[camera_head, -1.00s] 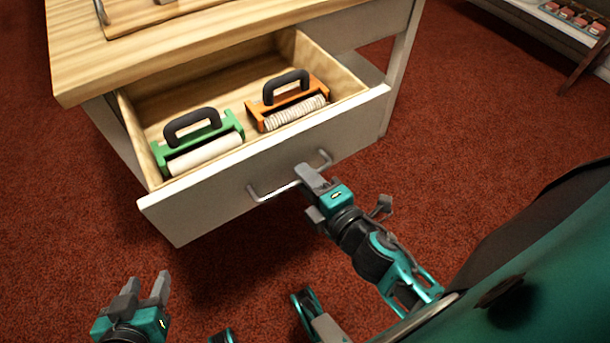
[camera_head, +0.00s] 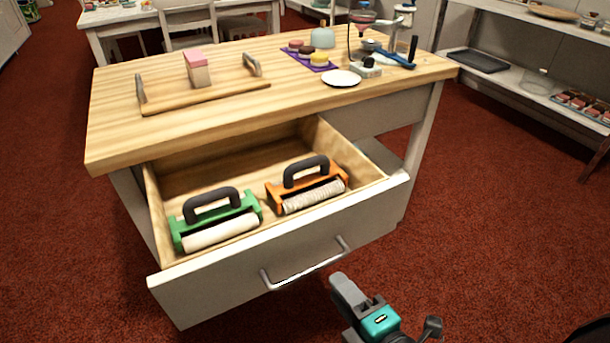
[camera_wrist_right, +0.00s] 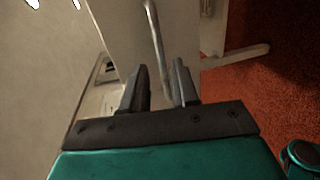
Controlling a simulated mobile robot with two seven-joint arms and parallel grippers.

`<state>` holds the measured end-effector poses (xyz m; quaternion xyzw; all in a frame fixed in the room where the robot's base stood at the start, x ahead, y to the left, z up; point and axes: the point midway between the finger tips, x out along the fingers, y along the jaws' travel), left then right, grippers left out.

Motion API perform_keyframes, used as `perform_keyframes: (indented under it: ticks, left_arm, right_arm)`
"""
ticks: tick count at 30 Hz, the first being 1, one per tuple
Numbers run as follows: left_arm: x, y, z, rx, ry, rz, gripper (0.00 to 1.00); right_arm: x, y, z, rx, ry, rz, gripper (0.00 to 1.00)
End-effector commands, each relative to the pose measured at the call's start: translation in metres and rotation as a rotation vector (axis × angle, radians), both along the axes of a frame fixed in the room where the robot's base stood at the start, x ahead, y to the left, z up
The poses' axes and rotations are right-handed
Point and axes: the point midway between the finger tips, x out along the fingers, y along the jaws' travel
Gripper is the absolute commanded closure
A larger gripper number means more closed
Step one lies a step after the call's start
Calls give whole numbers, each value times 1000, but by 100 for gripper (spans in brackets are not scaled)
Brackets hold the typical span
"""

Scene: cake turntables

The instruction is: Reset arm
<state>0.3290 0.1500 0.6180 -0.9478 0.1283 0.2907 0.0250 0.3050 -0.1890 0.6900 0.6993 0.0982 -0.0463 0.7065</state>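My right gripper (camera_head: 352,300) is in the head view just in front of the drawer handle (camera_head: 305,265), to its lower right, and looks apart from it. In the right wrist view the two fingers of my right gripper (camera_wrist_right: 160,85) stand apart with nothing between them, and the handle bar (camera_wrist_right: 157,45) runs ahead of them. My left gripper is out of the head view. The drawer (camera_head: 290,262) is pulled open. In it lie a green-framed roller (camera_head: 216,220) with a white cylinder and an orange-framed roller (camera_head: 308,185) with a textured cylinder.
The wooden table (camera_head: 120,125) carries a tray with handles (camera_head: 205,101), a pink-topped cake piece (camera_head: 197,70), a purple mat with small cakes (camera_head: 310,58), a white plate (camera_head: 341,78) and a stand. Shelves (camera_head: 510,85) stand at the right. Red carpet right of the table is clear.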

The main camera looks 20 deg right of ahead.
Motion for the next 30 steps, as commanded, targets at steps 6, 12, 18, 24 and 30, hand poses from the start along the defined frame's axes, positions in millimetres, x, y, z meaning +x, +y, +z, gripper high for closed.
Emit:
perform_keyframes:
  ticks: [6, 12, 18, 24, 30]
  left_arm:
    - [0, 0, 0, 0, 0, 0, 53]
    - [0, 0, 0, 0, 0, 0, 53]
    - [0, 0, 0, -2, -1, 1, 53]
    - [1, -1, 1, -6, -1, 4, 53]
    - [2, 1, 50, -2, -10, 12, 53]
  right_arm:
    - [3, -1, -1, 51, 7, -17, 71]
    - [17, -3, -15, 447, 90, -144, 71]
    - [27, 9, -42, 932, 267, -294, 71]
    - [27, 34, -68, 1328, 497, -430, 71]
    - [21, 33, -30, 1398, 542, -479, 71]
